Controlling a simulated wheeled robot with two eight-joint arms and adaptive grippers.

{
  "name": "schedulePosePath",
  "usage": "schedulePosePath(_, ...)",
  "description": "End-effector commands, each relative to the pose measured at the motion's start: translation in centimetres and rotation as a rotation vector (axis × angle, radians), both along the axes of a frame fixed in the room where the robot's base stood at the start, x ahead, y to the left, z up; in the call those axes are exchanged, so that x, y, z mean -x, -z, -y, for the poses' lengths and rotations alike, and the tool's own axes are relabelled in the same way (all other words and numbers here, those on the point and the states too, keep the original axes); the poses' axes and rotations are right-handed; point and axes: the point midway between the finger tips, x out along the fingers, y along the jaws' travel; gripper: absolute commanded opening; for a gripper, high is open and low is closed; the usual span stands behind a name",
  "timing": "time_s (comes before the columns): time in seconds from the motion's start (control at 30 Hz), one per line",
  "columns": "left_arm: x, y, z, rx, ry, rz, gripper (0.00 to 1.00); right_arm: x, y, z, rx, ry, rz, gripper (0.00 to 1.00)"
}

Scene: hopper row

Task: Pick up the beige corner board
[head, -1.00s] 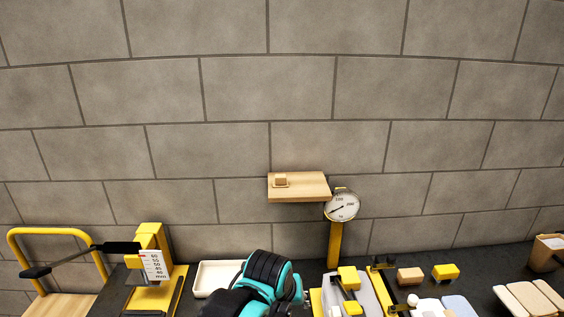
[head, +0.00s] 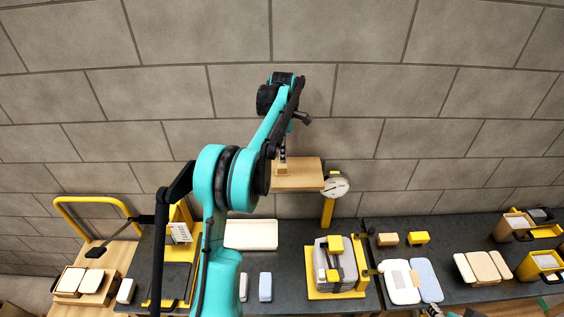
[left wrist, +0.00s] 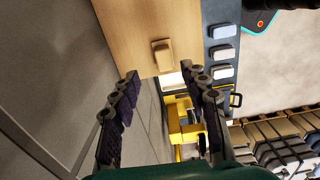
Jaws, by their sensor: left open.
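The beige corner board (head: 282,170) is a small light-brown piece on the wooden wall shelf (head: 308,172). It also shows in the left wrist view (left wrist: 162,57), lying near the shelf's edge. My left gripper (head: 283,148) is just above it in the head view, partly covered by my own arm. In the left wrist view my left gripper (left wrist: 160,76) is open and empty, its two fingers spread to either side of the board's line, with the board a little beyond the tips. A small part of what may be my right gripper (head: 433,310) shows at the bottom edge; its jaws are unclear.
A round dial gauge (head: 335,187) on a yellow post stands close to the shelf's right end. The block wall is right behind. Below, the dark bench (head: 285,240) holds a white tray (head: 250,235), a yellow fixture (head: 337,294) and several pale pads.

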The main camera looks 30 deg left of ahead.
Motion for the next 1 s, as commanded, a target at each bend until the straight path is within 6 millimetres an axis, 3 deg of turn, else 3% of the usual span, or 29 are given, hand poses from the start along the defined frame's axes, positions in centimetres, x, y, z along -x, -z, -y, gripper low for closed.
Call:
schedulePosePath(0.5, 0.6, 6.8, 0.1, -0.001, 0.0, 0.001, 0.45, 0.0, -1.0, 0.0, 0.0, 0.0, 0.0, 0.4)
schedulePosePath(0.77, 0.6, 7.2, 0.1, -0.001, 0.001, 0.001, 0.45, 0.0, -1.0, 0.0, 0.0, 0.0, 0.0, 0.4)
schedulePosePath(0.93, 0.6, 7.2, 0.1, -0.001, 0.001, 0.001, 0.05, 0.0, -1.0, 0.0, 0.0, 0.0, 0.0, 0.4)
schedulePosePath(1.0, 0.6, 7.2, 0.1, -0.001, 0.001, 0.001, 0.0, 0.0, -1.0, 0.0, 0.0, 0.0, 0.0, 0.4)
